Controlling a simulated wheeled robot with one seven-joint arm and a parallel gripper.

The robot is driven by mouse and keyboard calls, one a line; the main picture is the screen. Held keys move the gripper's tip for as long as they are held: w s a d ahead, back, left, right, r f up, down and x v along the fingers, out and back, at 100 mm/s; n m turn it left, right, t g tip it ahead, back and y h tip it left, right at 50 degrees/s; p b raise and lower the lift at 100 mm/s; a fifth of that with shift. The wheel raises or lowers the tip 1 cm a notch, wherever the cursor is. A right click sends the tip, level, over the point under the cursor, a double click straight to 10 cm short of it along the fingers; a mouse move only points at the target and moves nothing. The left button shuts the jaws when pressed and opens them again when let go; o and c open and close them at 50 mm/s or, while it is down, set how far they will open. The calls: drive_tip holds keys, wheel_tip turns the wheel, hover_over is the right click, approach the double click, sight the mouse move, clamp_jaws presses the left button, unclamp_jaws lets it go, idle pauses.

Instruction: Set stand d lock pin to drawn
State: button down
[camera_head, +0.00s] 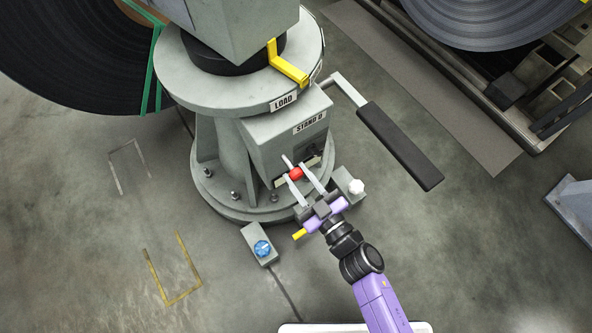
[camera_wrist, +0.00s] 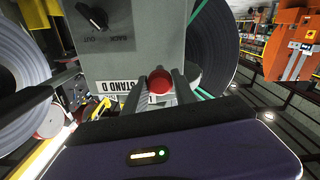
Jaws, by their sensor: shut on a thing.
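Stand D (camera_head: 272,135) is a grey pedestal with a "STAND D" label (camera_head: 310,122) on its box. The red lock pin knob (camera_head: 296,173) sits low on the front of that box. My gripper (camera_head: 302,176) is shut on the red knob, with one finger on each side of it. In the wrist view the red knob (camera_wrist: 159,81) shows between the two fingertips (camera_wrist: 161,86). The pin's shaft behind the knob is hidden, so I cannot tell how far it is out.
A black-handled crank lever (camera_head: 400,145) sticks out to the right of the stand. A yellow pointer (camera_head: 288,65) is above the "LOAD" plate (camera_head: 283,102). A small box with a blue knob (camera_head: 262,248) stands on the floor at left. A box with a white knob (camera_head: 355,187) is right of the gripper.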

drive_tip(key=c, duration=1)
unclamp_jaws()
drive_tip(key=shift+s, duration=0.15)
drive_tip(key=shift+d, duration=0.1)
drive_tip(key=p+v, duration=0.1)
drive_tip(key=v, duration=0.6)
drive_tip(key=shift+s+d, duration=0.2)
drive_tip(key=shift+s, duration=0.1)
drive_tip(key=shift+f, duration=0.1)
